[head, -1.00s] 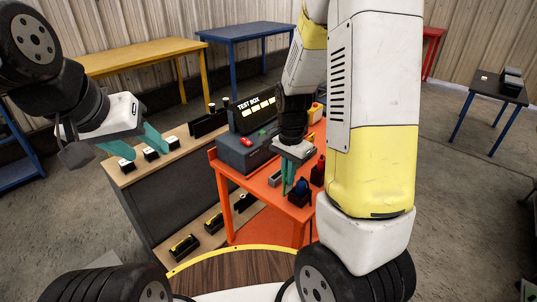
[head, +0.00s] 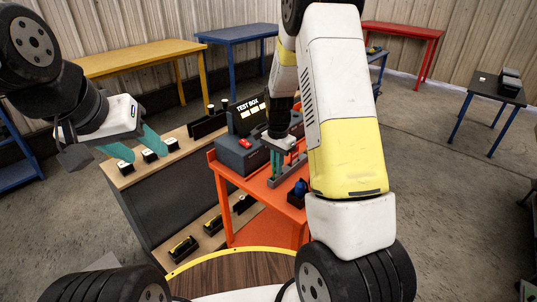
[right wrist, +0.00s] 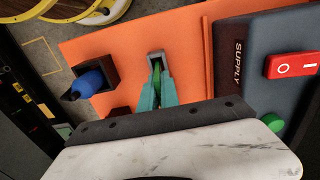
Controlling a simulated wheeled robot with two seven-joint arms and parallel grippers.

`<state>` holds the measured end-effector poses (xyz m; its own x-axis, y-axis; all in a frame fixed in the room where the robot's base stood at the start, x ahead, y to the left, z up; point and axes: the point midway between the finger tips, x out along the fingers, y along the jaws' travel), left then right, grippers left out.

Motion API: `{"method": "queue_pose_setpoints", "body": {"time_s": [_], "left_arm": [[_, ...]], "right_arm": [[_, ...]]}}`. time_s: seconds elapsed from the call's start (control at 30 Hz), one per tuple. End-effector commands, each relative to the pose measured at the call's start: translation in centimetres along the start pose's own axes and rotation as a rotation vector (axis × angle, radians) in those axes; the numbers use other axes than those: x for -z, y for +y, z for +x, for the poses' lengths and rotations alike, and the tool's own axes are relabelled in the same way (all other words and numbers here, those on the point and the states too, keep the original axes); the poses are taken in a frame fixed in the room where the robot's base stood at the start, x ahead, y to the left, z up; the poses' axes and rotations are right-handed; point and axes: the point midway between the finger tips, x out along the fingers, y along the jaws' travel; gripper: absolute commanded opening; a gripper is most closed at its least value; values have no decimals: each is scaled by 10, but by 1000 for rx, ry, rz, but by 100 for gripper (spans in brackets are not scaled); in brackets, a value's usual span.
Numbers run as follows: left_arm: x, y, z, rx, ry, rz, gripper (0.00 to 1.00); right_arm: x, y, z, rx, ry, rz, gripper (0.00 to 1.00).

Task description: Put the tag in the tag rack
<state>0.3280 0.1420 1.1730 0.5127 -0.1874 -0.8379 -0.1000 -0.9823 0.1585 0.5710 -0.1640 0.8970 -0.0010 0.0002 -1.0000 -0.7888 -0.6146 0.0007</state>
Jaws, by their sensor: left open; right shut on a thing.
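My right gripper (head: 276,162) is over the orange table, fingers pointing down, beside or over a long grey slotted holder (head: 292,171) that looks like the tag rack. In the right wrist view its teal fingers (right wrist: 157,88) are closed together, with a little green (right wrist: 163,127) showing between them, which seems to be the tag. The fingers hide most of it. The grey holder's end (right wrist: 156,55) shows just beyond the fingertips; I cannot tell whether the tag touches it. My left gripper (head: 136,151) is open and empty, above the wooden bench with small black-and-white items.
The grey test box (head: 242,150) with a red switch (right wrist: 292,66) stands beside the right gripper. A blue-handled object (right wrist: 88,84) sits in a dark holder (right wrist: 103,67) on the orange table (right wrist: 190,45). The wooden bench (head: 122,180) is to the left.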

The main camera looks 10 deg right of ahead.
Motion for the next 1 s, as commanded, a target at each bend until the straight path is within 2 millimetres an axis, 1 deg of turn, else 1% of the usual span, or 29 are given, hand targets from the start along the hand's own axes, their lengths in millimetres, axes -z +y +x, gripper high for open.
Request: {"method": "queue_pose_setpoints", "body": {"time_s": [0.23, 0.3, 0.37, 0.67, 0.77, 0.87, 1.0], "left_arm": [[0, 0, 0, 0, 0, 0, 50], [0, 0, 0, 0, 0, 0, 50], [0, 0, 0, 0, 0, 0, 50], [0, 0, 0, 0, 0, 0, 50], [0, 0, 0, 0, 0, 0, 50], [0, 0, 0, 0, 0, 0, 50], [0, 0, 0, 0, 0, 0, 50]], "right_arm": [[0, 0, 3, 0, 0, 0, 0], [0, 0, 3, 1, 1, 0, 15], [0, 0, 3, 0, 1, 0, 27], [0, 0, 2, 1, 1, 0, 27], [0, 0, -3, 2, 1, -1, 27], [0, -1, -16, 4, 3, -1, 27], [0, -2, -46, 6, 4, -2, 27]]}}
